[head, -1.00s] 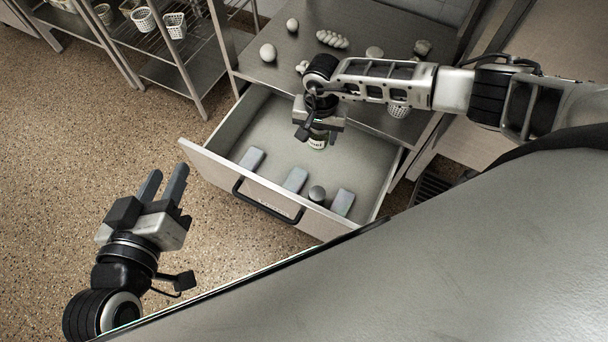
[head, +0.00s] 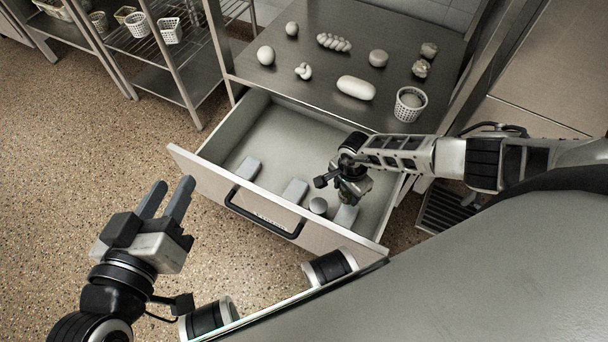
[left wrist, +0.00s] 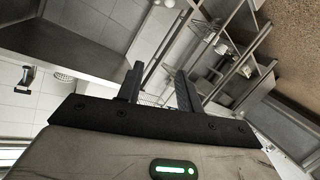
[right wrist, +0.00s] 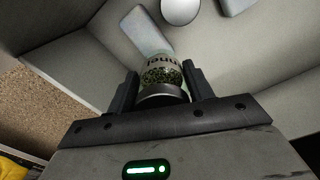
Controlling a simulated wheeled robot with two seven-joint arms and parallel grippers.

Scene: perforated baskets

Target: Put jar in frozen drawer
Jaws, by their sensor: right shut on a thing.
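The jar (right wrist: 161,75), glass with green contents and a pale label, is between the fingers of my right gripper (right wrist: 160,88) in the right wrist view. In the head view my right gripper (head: 350,185) is shut on it over the right part of the open drawer, and the jar is mostly hidden there. Whether the jar touches the drawer floor cannot be told. The drawer (head: 290,130) is pulled out, with a black handle on its front. My left gripper (head: 166,198) is open and empty above the floor at left; its fingers also show in the left wrist view (left wrist: 160,88).
In the drawer lie several grey blocks (head: 249,167) and a round grey item (head: 318,205) near the front. The counter (head: 310,75) above holds eggs, a white loaf-like item (head: 356,88) and a small basket (head: 409,104). A wire shelf (head: 180,50) with baskets stands at upper left.

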